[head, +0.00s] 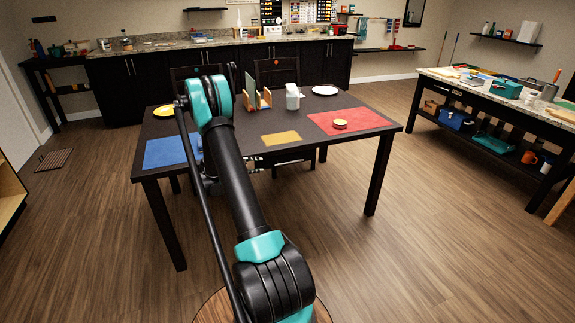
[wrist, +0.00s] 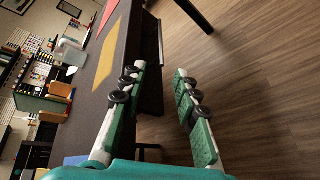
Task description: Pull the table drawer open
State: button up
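The dark table (head: 215,164) stands ahead of me. Its drawer (wrist: 149,62) shows in the wrist view as a dark front under the tabletop edge, beyond my fingertips. A thin bar at its outer side looks like the handle (wrist: 160,42); it is hard to make out. In the head view my arm hides part of the table's front. My gripper (wrist: 159,71) is open and empty, its two green and grey fingers apart near the drawer front. I cannot tell whether either finger touches it.
On the table are a blue mat (head: 168,152), a yellow mat (head: 281,138), a red mat (head: 362,121) with a small round tin (head: 340,124), a wooden rack (head: 258,99) and a white plate (head: 325,90). A workbench (head: 465,97) stands right. The floor in front is clear.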

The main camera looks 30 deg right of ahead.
notch_tip(320, 180, down, 4)
jog(key=w+d+r+h, duration=0.1)
jog(key=d+h, duration=0.1)
send_near(288, 163)
jog(key=shift+n+g, duration=0.3)
jog(key=shift+n, duration=0.1)
jog(key=x, duration=1)
jog(key=shift+w+d+f, duration=0.15)
jog(key=shift+w+d, duration=0.05)
jog(key=shift+w, duration=0.25)
grip_shut()
